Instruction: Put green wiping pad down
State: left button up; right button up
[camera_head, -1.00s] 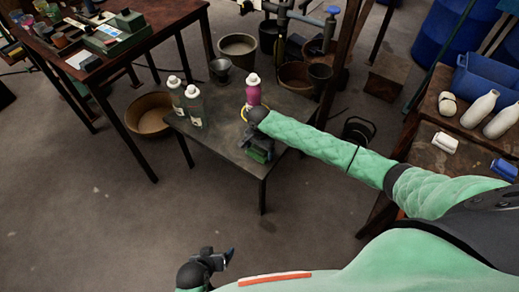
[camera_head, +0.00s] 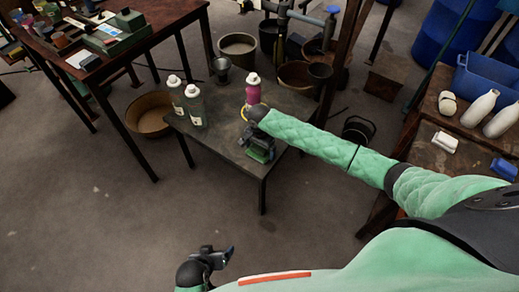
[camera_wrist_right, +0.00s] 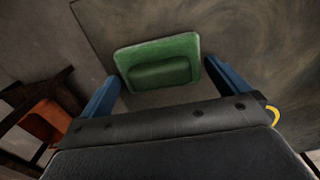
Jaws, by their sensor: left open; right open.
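The green wiping pad (camera_head: 261,154) lies on the small dark table (camera_head: 225,150), near its front right edge. In the right wrist view the pad (camera_wrist_right: 158,47) shows its raised grip block, beyond and between the spread blue fingers. My right gripper (camera_head: 256,145) is open just above the pad; its fingers appear apart from it. My left gripper (camera_head: 230,254) is open and empty, low in the head view, away from the table.
Two grey-green bottles (camera_head: 195,105) and a pink bottle (camera_head: 253,90) stand on the small table. A wooden bench (camera_head: 438,158) with white bottles is at the right. Buckets (camera_head: 238,45) stand behind. The floor in front is clear.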

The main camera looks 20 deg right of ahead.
aim_at(259, 148)
notch_tip(259, 148, up, 12)
jog(key=shift+f, duration=0.2)
dwell(0.5)
